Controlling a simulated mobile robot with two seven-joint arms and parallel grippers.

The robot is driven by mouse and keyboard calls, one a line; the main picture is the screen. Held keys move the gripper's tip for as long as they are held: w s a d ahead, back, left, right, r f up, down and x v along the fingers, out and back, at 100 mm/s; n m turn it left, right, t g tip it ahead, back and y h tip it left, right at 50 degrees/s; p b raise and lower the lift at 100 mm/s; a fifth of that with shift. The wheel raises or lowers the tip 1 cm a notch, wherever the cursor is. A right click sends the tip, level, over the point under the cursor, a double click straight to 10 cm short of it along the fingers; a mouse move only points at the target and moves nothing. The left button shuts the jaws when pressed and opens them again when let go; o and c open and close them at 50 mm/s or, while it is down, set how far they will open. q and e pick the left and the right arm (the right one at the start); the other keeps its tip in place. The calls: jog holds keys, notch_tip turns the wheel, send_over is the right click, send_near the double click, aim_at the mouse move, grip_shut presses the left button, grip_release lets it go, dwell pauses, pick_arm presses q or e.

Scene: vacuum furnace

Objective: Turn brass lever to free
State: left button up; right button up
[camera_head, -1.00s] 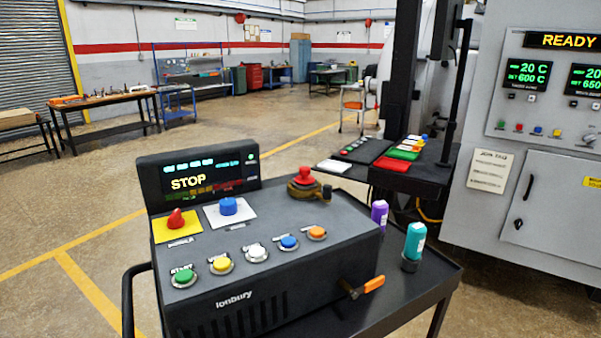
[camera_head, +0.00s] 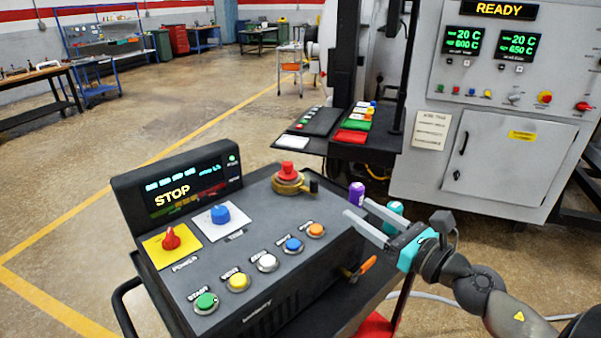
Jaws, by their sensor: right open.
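A brass collar lever (camera_head: 290,186) with a dark knob at its right end sits around the base of a red button (camera_head: 288,169) on top of the black control console (camera_head: 228,262). My right gripper (camera_head: 357,208) is open and empty, its two pale fingers pointing left, to the right of the console. A separate orange-handled lever (camera_head: 364,267) sticks out of the console's right side, below the gripper. My left gripper is not in view.
The console display (camera_head: 175,190) reads STOP. A red knob (camera_head: 170,238), a blue knob (camera_head: 220,214) and a row of coloured buttons are on its top. A purple bottle (camera_head: 357,193) stands behind my right fingers. The furnace cabinet (camera_head: 510,120) reads READY.

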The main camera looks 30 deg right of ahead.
aim_at(317, 182)
jog(key=w+p, duration=0.1)
jog(key=w, duration=0.3)
jog(key=w+a+p, duration=0.1)
jog(key=w, duration=0.3)
jog(key=w+p, duration=0.1)
jog(key=w, duration=0.3)
jog(key=shift+w+a+p, duration=0.3)
jog(key=shift+a+p, duration=0.05)
jog(key=shift+p, duration=0.05)
jog(key=shift+w+a+f, duration=0.1)
jog(key=shift+w+a, duration=0.05)
jog(key=shift+w, duration=0.9)
grip_shut()
dwell(0.4)
